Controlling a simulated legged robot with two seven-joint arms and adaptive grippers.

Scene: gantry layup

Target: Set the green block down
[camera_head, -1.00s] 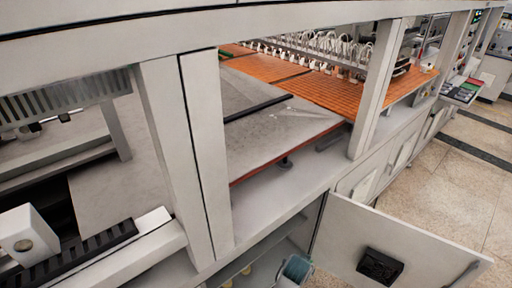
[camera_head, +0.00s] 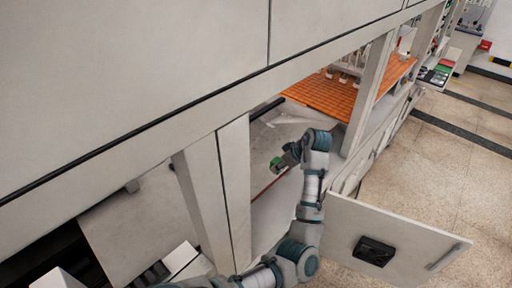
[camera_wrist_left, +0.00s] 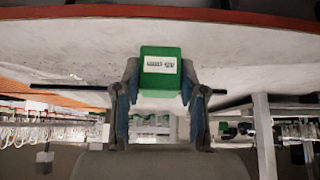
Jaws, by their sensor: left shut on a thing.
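The green block (camera_head: 276,162) is small in the head view, at the end of my left arm. In the left wrist view the green block (camera_wrist_left: 160,52) is large, with a white printed label facing the camera. My left gripper (camera_head: 282,160) is shut on it, and the wrist view shows a finger (camera_wrist_left: 160,88) on each side. The gripper is inside the machine opening, over the grey bed (camera_head: 262,140) near its red front edge. I cannot tell whether the block touches the bed. My right gripper is not in view.
A white upright post (camera_head: 233,190) stands left of my arm, and another post (camera_head: 370,85) stands to its right. An open cabinet door (camera_head: 350,225) stands below my forearm. An orange gridded surface (camera_head: 335,95) lies farther back. A dark bar (camera_wrist_left: 70,87) crosses the bed.

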